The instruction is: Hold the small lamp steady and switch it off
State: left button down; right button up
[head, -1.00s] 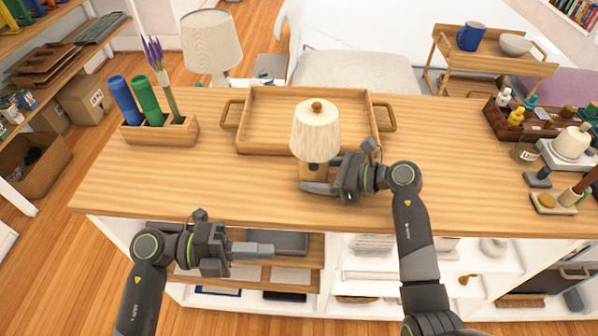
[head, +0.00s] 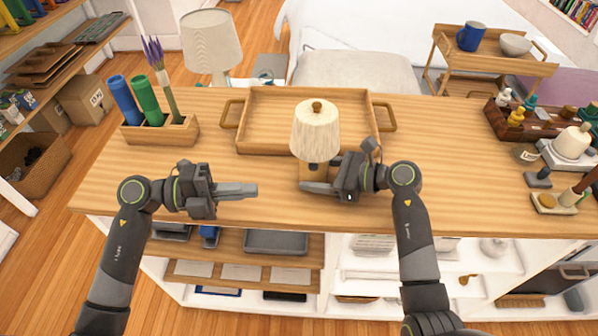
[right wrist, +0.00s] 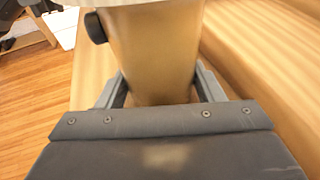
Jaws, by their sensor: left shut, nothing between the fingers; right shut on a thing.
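The small lamp (head: 316,131) stands upright on the wooden counter, in front of the tray, with a cream pleated shade and a wooden knob on top. My right gripper (head: 318,187) is shut on its wooden base. In the right wrist view the lamp's wooden body (right wrist: 152,55) sits between the two fingers, and a dark round knob (right wrist: 96,27) sticks out from its left side. My left gripper (head: 254,190) is shut and empty. It is over the counter's front part, left of the lamp and apart from it, pointing right.
A wooden tray (head: 270,94) with handles lies behind the lamp. A wooden holder (head: 160,133) with blue and green rolls and lavender stands at the left. A larger lamp (head: 210,42) is behind the counter. Bottles and small items crowd the right end. The counter between my grippers is clear.

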aim_at(313, 167)
pick_arm(q)
jog(key=shift+w+d+f, duration=0.15)
jog(key=shift+w+d, duration=0.75)
jog(key=shift+d, duration=0.8)
jog(key=shift+w+d+f, duration=0.1)
jog(key=shift+w+d, duration=0.8)
jog(key=shift+d, duration=0.85)
jog(key=shift+w+d+f, duration=0.15)
jog(key=shift+w+d, duration=0.75)
jog(key=shift+d, duration=0.8)
